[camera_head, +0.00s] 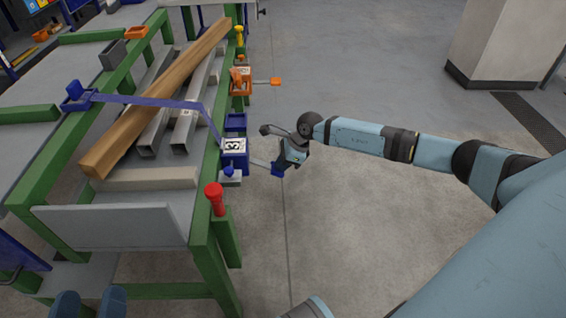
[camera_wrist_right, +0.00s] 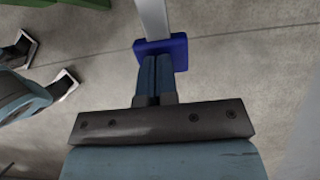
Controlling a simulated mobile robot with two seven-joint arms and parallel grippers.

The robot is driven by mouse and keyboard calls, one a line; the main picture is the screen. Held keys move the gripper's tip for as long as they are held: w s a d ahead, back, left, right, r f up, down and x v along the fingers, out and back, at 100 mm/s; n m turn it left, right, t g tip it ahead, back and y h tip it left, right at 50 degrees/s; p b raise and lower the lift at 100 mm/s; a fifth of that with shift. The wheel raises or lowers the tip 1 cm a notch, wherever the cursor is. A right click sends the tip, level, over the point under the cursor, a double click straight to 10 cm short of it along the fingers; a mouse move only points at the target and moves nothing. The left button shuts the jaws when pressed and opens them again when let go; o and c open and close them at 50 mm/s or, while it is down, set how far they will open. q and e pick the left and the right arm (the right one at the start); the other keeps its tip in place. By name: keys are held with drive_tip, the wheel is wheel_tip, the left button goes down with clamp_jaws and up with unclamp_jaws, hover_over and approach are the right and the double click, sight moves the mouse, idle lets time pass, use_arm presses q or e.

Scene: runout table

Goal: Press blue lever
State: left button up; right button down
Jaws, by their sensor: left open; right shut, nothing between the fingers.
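The blue lever is a pale bar with a blue end pad (camera_head: 277,170), sticking out from a blue box (camera_head: 235,146) marked 3 on the table's right side. In the right wrist view the blue pad (camera_wrist_right: 179,50) lies at my fingertips. My right gripper (camera_head: 283,164) is shut and empty, with its fingers overlapping the pad; whether they touch it, I cannot tell. In the right wrist view its fingers (camera_wrist_right: 156,62) are together. My left gripper (camera_head: 90,300) is open at the bottom left edge, away from the lever; only its finger ends show.
The green-framed table (camera_head: 215,275) bears a wooden beam (camera_head: 155,95) and grey tubes, crossed by a blue strap (camera_head: 150,101). A red knob (camera_head: 215,198) stands at the near corner. An orange lever (camera_head: 265,82) is farther back.

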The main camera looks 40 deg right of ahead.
use_arm(q)
drive_tip(key=shift+s+f, duration=0.1)
use_arm(e)
drive_tip(key=shift+s+a+f, duration=0.1)
drive_tip(key=shift+f, duration=0.25)
drive_tip(key=shift+d+r+p, duration=0.2)
drive_tip(key=shift+r+p, duration=0.15)
drive_tip(key=shift+r, duration=0.15)
use_arm(q)
wheel_tip(320, 180, up, 4)
drive_tip(key=s+t+p, duration=0.2)
drive_tip(key=f, duration=0.1)
drive_tip(key=a+f+g+y+p, duration=0.1)
drive_tip(key=f+g+p, duration=0.1)
drive_tip(key=shift+w+a+f+y, duration=0.25)
drive_tip(key=shift+w+f+y, duration=0.05)
drive_tip(key=shift+w+f, duration=0.1)
use_arm(e)
drive_tip(key=v, duration=1.3)
drive_tip(key=shift+s+d, duration=0.25)
drive_tip(key=shift+d, duration=0.2)
drive_tip(key=shift+f, duration=0.1)
use_arm(q)
drive_tip(key=shift+r, duration=0.1)
